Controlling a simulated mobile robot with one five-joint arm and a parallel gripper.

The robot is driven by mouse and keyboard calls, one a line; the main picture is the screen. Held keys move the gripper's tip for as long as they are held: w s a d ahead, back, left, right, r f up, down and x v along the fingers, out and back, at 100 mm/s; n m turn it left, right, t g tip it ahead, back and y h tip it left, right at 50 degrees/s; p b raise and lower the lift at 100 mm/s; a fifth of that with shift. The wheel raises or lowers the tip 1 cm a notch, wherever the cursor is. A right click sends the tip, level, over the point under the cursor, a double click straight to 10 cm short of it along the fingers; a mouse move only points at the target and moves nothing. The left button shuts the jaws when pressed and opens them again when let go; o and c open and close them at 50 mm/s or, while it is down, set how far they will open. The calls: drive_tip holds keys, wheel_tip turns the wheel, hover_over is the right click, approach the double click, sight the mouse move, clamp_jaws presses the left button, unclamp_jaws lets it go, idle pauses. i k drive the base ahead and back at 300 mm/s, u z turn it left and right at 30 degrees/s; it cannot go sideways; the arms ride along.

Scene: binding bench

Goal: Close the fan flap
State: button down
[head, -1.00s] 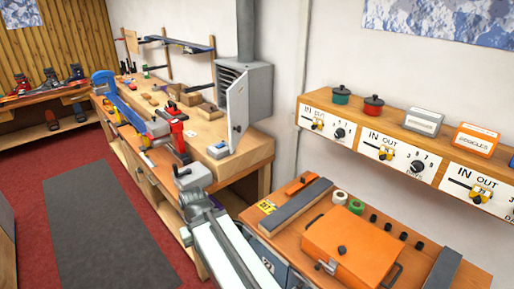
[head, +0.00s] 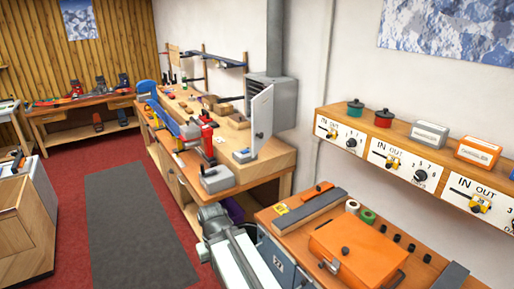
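The fan box (head: 287,98) is a grey louvred housing on the wall at the back right end of the long wooden bench, with a duct rising from it. Its white fan flap (head: 262,118) stands open, swung out toward me, with a small dark knob low on its face. My own arm reaches up from the bottom middle of the head view, well short of the flap and apart from it. The fingers of my gripper do not show.
A grey block with a black knob (head: 217,179) sits on the near bench corner. Red and blue clamps (head: 207,140) stand behind it. An orange case (head: 357,252) lies on the right-hand bench below a shelf of pots and tins. Floor along the grey mat (head: 130,220) is clear.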

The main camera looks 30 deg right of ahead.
sight(262, 104)
drive_tip(key=u, duration=0.05)
drive_tip(key=i, duration=0.9)
drive_tip(key=z, duration=0.1)
